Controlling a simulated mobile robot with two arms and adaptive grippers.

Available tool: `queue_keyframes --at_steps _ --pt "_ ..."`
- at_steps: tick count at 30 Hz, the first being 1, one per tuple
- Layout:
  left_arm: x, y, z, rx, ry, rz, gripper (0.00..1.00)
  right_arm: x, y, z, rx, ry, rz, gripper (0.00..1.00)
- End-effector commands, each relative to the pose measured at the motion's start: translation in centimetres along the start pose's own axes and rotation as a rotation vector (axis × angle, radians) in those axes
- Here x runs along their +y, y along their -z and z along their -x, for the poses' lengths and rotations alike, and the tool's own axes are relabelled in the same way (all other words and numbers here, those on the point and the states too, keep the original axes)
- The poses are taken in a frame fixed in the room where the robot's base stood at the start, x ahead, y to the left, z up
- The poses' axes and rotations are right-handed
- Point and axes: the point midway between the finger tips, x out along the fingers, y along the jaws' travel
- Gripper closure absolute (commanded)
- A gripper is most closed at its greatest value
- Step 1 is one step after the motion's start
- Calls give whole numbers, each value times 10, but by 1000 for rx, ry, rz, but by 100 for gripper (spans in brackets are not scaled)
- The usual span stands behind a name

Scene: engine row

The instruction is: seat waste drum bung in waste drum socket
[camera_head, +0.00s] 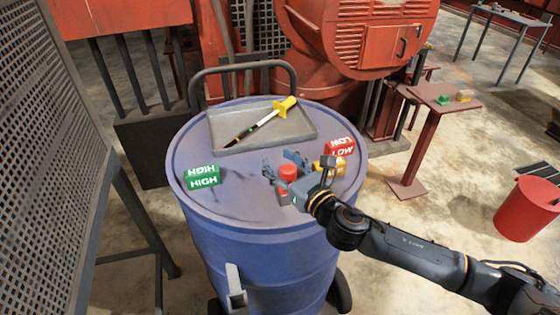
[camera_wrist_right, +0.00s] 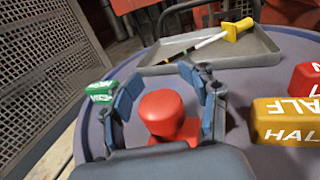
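A red knob-shaped piece, which looks like the waste drum bung (camera_head: 288,173), stands upright near the front middle of the blue drum's top (camera_head: 230,204). It also shows large in the right wrist view (camera_wrist_right: 164,115). A grey block-like part shows under it in the head view; I cannot tell if this is the socket. My right gripper (camera_head: 282,164) reaches in from the right, low over the drum top. Its fingers are open on either side of the red piece, with gaps visible in the right wrist view. My left gripper is not in view.
A grey tray (camera_head: 220,131) with a yellow-handled tool (camera_head: 264,121) lies at the back of the drum top. A green HIGH block (camera_head: 203,177) is at left. A red LOW block (camera_head: 341,145) and a yellow HALF block (camera_head: 330,165) are close to my right gripper.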

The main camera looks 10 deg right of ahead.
Motion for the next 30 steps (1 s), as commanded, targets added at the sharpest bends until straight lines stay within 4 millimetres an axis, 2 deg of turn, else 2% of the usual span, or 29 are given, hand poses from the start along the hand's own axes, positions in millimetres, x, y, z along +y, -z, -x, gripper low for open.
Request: queue_keyframes --at_steps 8,11,21,30 --pt "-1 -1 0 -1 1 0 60 0 1 8 2 0 1 44" --pt "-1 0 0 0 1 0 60 0 2 23 4 0 1 44" --pt "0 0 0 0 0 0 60 0 2 90 5 -1 1 44" --pt "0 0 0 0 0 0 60 0 1 118 2 1 0 44"
